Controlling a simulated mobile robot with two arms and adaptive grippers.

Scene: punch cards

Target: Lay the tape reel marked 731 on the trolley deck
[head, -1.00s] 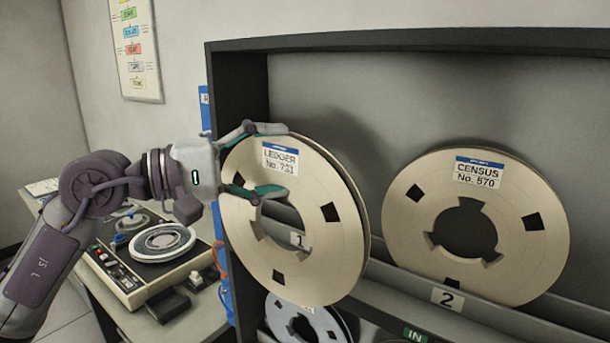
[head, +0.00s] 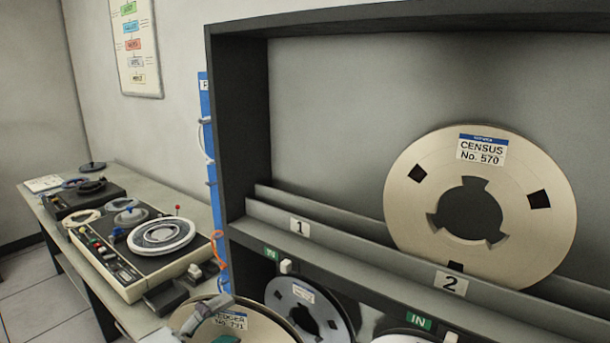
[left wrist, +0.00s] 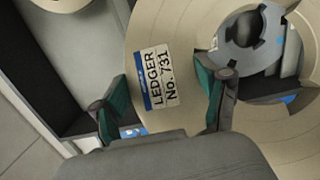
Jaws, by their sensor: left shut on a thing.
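The tan tape reel labelled "LEDGER No. 731" (head: 262,326) is at the bottom edge of the head view, mostly cut off. My left gripper (head: 218,316) is shut on its rim, beside the label. In the left wrist view the reel (left wrist: 185,40) fills much of the picture, with its label between the two teal-padded fingers of my left gripper (left wrist: 165,98). The reel is out in front of the rack, clear of slot 1. The trolley deck cannot be made out in either view. My right gripper is not in view.
The rack (head: 240,120) has an empty slot 1 (head: 300,227). The "CENSUS No. 570" reel (head: 405,215) stands in slot 2. A grey reel (head: 285,292) sits on the lower level. A desk with a tape machine (head: 130,275) stands at left; open floor (head: 35,285) lies beyond.

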